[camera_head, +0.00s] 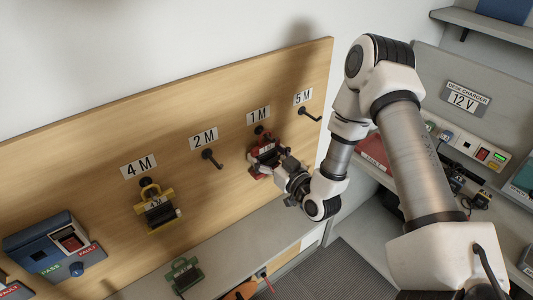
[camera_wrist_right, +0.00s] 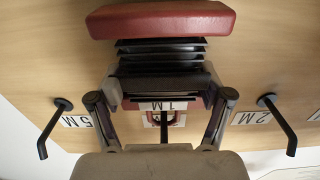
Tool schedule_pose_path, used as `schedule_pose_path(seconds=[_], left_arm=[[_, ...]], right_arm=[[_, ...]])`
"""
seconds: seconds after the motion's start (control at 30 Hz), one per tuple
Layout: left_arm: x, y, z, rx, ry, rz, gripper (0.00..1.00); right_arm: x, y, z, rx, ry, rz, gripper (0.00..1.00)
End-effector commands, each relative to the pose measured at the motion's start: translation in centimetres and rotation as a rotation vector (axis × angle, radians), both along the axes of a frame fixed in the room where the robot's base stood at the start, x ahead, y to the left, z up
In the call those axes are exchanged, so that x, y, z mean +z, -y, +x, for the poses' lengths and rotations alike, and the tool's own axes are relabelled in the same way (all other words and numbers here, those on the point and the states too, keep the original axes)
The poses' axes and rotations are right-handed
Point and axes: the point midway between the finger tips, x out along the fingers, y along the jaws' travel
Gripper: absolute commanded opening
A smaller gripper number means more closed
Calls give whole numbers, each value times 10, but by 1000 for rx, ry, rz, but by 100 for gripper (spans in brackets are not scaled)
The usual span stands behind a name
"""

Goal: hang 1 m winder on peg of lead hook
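The red 1 m winder (camera_head: 266,149) is at the wooden board, just below the 1 M label (camera_head: 258,115). My right gripper (camera_head: 279,166) is shut on it from the front. In the right wrist view, which is upside down, the fingers flank the winder's black middle (camera_wrist_right: 160,67), with its red bar above. The peg under the 1 M label (camera_wrist_right: 164,124) shows behind the winder, close to its red loop (camera_wrist_right: 178,148). I cannot tell whether the loop is around the peg. My left gripper is not in view.
The 2 M peg (camera_head: 212,160) and 5 M peg (camera_head: 310,114) are bare on either side. A yellow winder (camera_head: 150,193) hangs under 4 M. A green winder (camera_head: 184,275) lies on the grey ledge (camera_head: 226,257) below. A blue tester (camera_head: 40,241) is at the left.

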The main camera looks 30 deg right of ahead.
Motion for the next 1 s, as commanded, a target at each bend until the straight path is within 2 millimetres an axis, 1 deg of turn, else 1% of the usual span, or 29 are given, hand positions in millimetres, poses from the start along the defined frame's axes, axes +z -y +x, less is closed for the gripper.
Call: schedule_pose_path(seconds=[0.37, 0.47, 0.57, 0.83, 0.9, 1.0], left_arm=[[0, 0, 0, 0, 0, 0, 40], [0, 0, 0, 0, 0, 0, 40], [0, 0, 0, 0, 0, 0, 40], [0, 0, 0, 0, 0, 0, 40], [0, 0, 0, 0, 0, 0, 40], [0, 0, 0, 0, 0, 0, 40]], right_arm=[[0, 0, 0, 0, -1, 0, 100], [-1, 1, -5, 0, -1, 0, 100], [-1, 2, -20, -2, -4, 3, 100], [-1, 8, -90, -6, -4, 8, 100], [-1, 9, -103, -5, -4, 6, 100], [-1, 9, -115, -2, -2, 4, 100]])
